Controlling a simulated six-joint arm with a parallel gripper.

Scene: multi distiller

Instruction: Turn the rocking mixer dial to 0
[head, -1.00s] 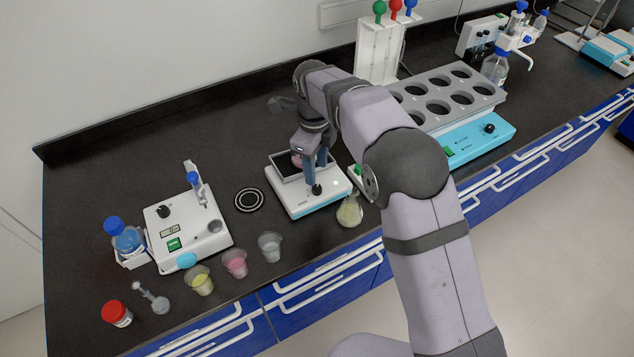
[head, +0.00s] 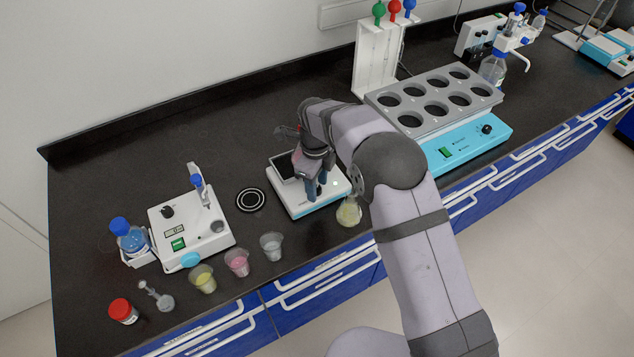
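The rocking mixer (head: 298,206) is a white device with a blue base edge and a dark tray (head: 285,166) on top, at the middle of the bench. My gripper (head: 317,192) points down at the front of the mixer, where its black dial sits. The blue-grey fingertips are low over the dial's place and hide the dial, so its setting cannot be read. Whether the fingers touch or grip the dial cannot be told. A small light spot (head: 335,183) shows on the mixer's front right.
Several small cups stand along the front edge. A light-blue heating bath (head: 470,140) is at right.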

